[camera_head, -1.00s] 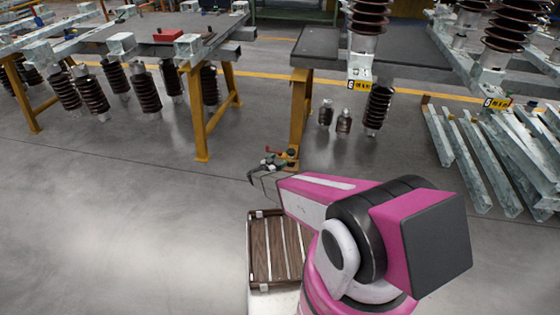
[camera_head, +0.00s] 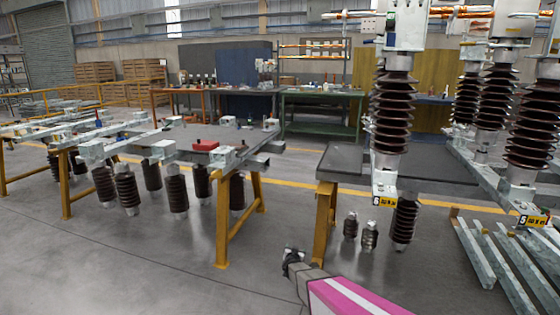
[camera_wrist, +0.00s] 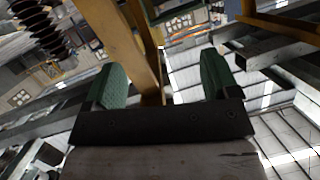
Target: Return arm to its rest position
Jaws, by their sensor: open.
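My arm, pink and white, enters the head view at the bottom, right of centre. Its dark end, my gripper (camera_head: 292,258), sits low in the picture, left of the bench's yellow leg (camera_head: 325,215). In the wrist view my gripper (camera_wrist: 163,82) shows two green-padded fingers standing wide apart, with nothing held between them. A yellow beam (camera_wrist: 133,50) shows behind the gap, and I see no contact with it. Roof panels in that view suggest the wrist camera is tilted upward.
A bench with a dark top (camera_head: 340,165) stands ahead. A left bench carries a red box (camera_head: 205,144), with brown insulators (camera_head: 177,190) hanging below. Grey floor (camera_head: 130,270) is clear at lower left.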

